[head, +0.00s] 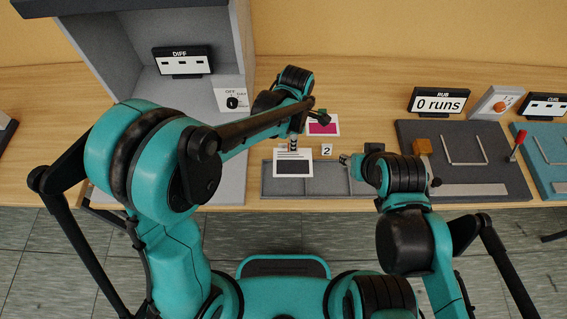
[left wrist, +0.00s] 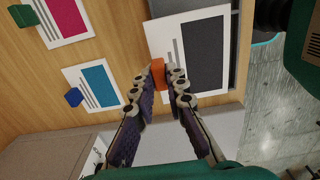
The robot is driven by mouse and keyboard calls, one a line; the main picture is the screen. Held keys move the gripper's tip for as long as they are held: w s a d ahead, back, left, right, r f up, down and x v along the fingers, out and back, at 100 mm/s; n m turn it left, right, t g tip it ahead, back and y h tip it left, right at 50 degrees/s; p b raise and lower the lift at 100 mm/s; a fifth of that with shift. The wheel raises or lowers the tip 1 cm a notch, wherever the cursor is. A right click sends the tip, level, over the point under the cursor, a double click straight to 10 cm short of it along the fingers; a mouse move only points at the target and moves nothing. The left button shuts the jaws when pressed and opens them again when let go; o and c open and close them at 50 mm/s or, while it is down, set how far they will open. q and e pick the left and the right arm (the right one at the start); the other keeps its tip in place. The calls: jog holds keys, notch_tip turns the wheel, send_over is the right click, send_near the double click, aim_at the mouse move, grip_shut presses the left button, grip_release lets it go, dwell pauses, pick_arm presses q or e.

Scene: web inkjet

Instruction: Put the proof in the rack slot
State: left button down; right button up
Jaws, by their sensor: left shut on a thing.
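The proof (head: 293,166), a white card with a black picture block, is in my left gripper (head: 293,143). In the left wrist view its orange tab (left wrist: 158,73) is between my left fingertips (left wrist: 165,78), which are shut on it. The proof (left wrist: 200,55) is over the left part of the grey rack (head: 327,181); I cannot tell whether it touches the rack floor. The rack has several shallow slots side by side, and those right of the proof look empty. My right gripper (head: 345,159) is near the rack's right part, its jaws too small to read.
A magenta card (head: 322,126) lies behind the rack. The left wrist view also shows a cyan card (left wrist: 93,88) with a blue tab. A small "2" sign (head: 327,150) stands behind the rack. A dark rub station (head: 465,145) is at right, a grey DIFF booth (head: 240,60) at left.

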aim_at(284, 157)
pick_arm(q)
jog(key=s+a+f, duration=0.2)
jog(key=shift+s+a+f+b, duration=0.25)
jog(key=shift+a+f+b, duration=0.05)
jog(key=shift+a+b, duration=0.1)
notch_tip(284, 157, down, 4)
jog(key=shift+r+b, duration=0.1)
jog(key=shift+b, duration=0.6)
jog(key=c, duration=2)
grip_release()
jog(key=o, duration=0.5)
jog(key=shift+c, duration=0.2)
